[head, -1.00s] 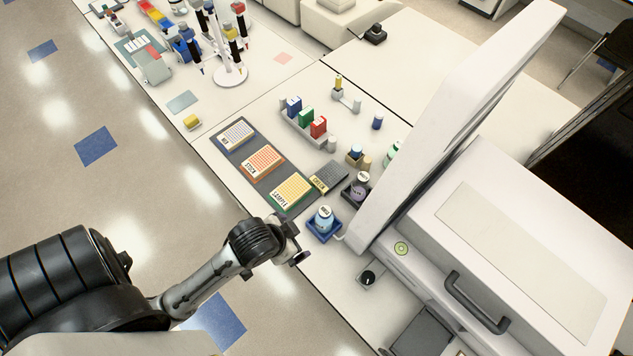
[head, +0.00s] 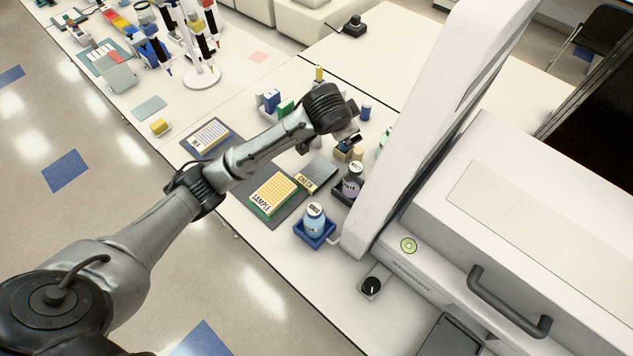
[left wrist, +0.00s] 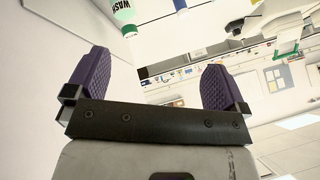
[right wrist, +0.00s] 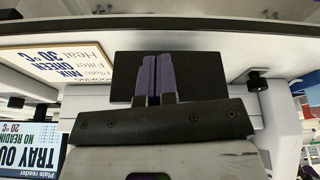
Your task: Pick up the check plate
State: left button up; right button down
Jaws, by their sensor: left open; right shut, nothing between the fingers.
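The check plate (head: 317,174) is a dark grey plate with a yellow "CHECK" label on its front edge. In the head view it lies on the bench, right of the yellow sample plate (head: 271,193). My left gripper (head: 351,143) is above the bench, up and to the right of the check plate and apart from it. In the left wrist view its purple fingers (left wrist: 156,85) stand wide apart with nothing between them; the check plate does not show there. My right gripper (right wrist: 154,80) is shut and empty in the right wrist view, and out of the head view.
A tall white panel (head: 425,120) and a white machine (head: 540,240) bound the right. My left arm covers part of the plate row.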

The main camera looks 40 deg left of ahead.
pick_arm(q)
jog(key=a+f+n+g, duration=0.2)
jog(key=a+f+g, duration=0.25)
jog(key=f, duration=0.25)
jog(key=n+g+h, duration=0.2)
jog(key=g, duration=0.1)
send_over(316, 172)
notch_tip(316, 172, down, 6)
jog(key=shift+n, duration=0.3)
jog(key=shift+d+f+b, duration=0.1)
jog(key=shift+f+b, duration=0.35)
jog(key=shift+f, duration=6.15)
jog(key=c, duration=0.7)
